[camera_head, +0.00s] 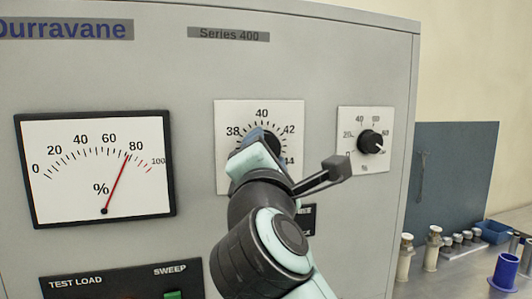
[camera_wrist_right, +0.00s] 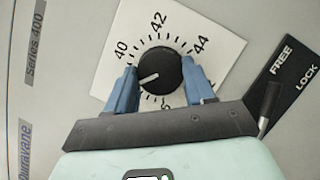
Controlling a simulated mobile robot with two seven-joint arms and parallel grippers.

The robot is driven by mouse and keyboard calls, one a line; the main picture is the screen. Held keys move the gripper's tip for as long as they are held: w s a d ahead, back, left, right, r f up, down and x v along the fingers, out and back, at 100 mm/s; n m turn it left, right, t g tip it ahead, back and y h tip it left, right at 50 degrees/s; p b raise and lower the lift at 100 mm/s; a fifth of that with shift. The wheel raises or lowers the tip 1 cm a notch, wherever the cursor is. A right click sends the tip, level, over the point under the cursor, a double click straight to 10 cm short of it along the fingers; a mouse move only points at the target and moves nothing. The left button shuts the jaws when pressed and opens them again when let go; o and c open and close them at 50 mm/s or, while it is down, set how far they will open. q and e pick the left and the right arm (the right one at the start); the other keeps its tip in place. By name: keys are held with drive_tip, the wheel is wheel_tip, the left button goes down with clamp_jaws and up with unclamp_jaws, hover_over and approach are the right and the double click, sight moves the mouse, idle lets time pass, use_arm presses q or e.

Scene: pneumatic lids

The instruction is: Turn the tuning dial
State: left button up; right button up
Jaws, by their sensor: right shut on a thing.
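The tuning dial is a round black knob (camera_wrist_right: 160,70) on a white scale plate (camera_head: 230,112) marked 38 to 44 in the head view. My right gripper (camera_head: 262,145) is on it, with one blue finger on each side of the knob in the wrist view (camera_wrist_right: 163,85), and is shut on it. In that view the knob's white pointer line points to the lower left, toward the left finger, which covers part of the scale. The arm hides most of the dial in the head view. My left gripper is not in view.
A percent meter (camera_head: 60,160) left of the dial has its red needle just under 80. A smaller percent knob (camera_head: 371,142) is at the right. A FREE/LOCK plate with a lever (camera_wrist_right: 270,100) sits close beside my gripper. Bench items, including a blue cup (camera_head: 505,270), stand at the far right.

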idle(0.4)
drive_tip(key=o, duration=1)
drive_tip(key=shift+o, duration=0.2)
use_arm(q)
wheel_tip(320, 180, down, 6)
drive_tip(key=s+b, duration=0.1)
drive_tip(key=b, duration=0.5)
use_arm(e)
drive_tip(key=v, duration=1.3)
drive_tip(key=shift+s, duration=0.2)
